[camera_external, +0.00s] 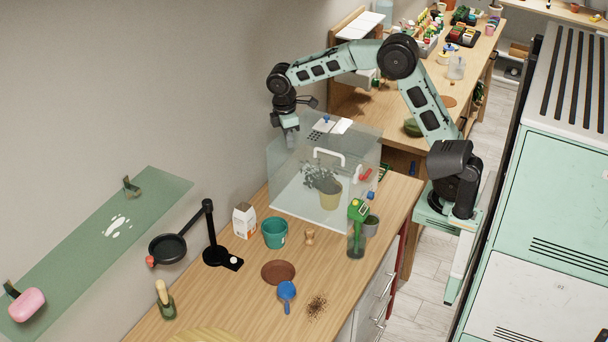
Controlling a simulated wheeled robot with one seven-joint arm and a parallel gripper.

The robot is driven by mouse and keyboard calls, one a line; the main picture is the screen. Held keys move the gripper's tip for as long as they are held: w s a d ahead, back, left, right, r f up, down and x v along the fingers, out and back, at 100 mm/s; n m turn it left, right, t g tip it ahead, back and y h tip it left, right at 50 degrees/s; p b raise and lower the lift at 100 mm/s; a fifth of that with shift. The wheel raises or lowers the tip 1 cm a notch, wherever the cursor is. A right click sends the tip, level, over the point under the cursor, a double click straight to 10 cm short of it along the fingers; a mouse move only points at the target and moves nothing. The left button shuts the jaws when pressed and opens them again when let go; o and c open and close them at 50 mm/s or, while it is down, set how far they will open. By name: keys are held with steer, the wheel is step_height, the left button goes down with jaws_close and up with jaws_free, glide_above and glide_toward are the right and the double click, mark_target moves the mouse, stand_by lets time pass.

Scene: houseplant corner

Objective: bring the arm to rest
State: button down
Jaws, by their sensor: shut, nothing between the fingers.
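My arm reaches from its base at the right, arching over the clear box (290,200) on the wooden bench. My gripper (290,143) points down above the back left part of the box. It is shut and empty. I cannot tell whether its tip touches the box or is apart from it. Inside the box a plant in a yellowish pot (330,196) stands on a pale base. A white handle (329,154) shows on the box's front.
On the bench stand a teal pot (275,233), a carton (244,220), a green spray bottle (357,228), a black stand (214,250), a brown saucer (278,272) and a blue scoop (287,291). Spilled soil (317,306) lies near the front. A glass shelf (95,240) juts from the wall.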

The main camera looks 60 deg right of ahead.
steer(key=s+a+f+b, duration=0.2)
steer(key=s+a+f, duration=0.1)
steer(key=s+a, duration=0.6)
steer(key=s+a+f+b, duration=0.1)
steer(key=s+f, duration=0.3)
steer(key=s, duration=0.8)
steer(key=s+a+f+m+y+b, duration=0.1)
steer(key=s+f, duration=0.4)
steer(key=s, duration=0.7)
steer(key=shift+s+t+b, duration=0.25)
steer(key=shift+t+b, duration=0.15)
steer(key=shift+b, duration=0.15)
